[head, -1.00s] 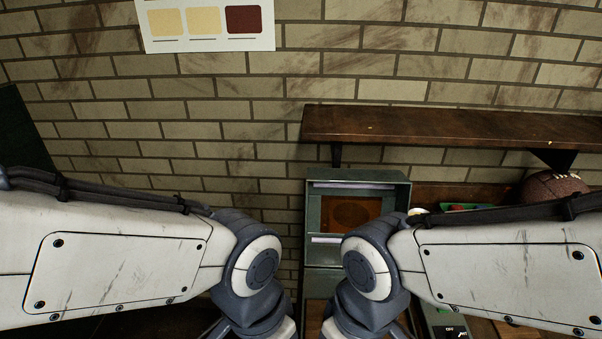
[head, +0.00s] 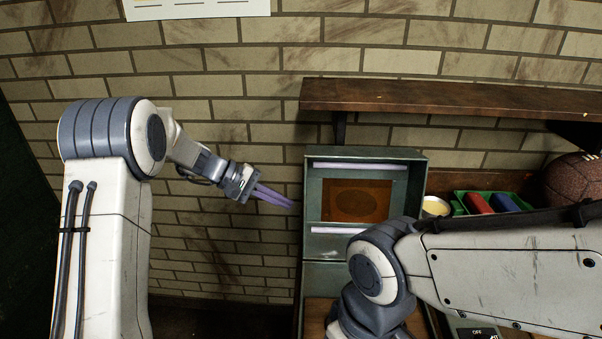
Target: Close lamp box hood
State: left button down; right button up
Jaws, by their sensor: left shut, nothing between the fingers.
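The lamp box (head: 314,224) is a green metal box standing against the brick wall under a shelf. Two pale lamp tubes (head: 360,166) run across it, above and below a brown panel with a dark oval ball shape (head: 357,200). I cannot tell which part is the hood. My left gripper (head: 293,203), with purple fingers, is shut and empty. It shows just left of the box's left edge, pointing right. My right arm comes in from the right in front of the box's lower right part; its gripper is out of view.
A wooden shelf (head: 450,97) runs above the box. To the right are a white cup (head: 435,207), a green tray (head: 460,208) with a red item (head: 478,203) and a blue item (head: 505,202), and a brown leather ball (head: 575,182).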

pick_arm(q)
jog(key=w+a+r+t+h, duration=0.3)
jog(key=w+a+r+h, duration=0.15)
jog(key=w, duration=0.45)
jog(key=d+p, duration=0.3)
jog(key=d, duration=0.5)
jog(key=shift+d+r+n+t+h+p, duration=0.25)
jog(key=shift+d+n+t+h+p, duration=0.05)
jog(key=shift+n+t+h+p, duration=0.1)
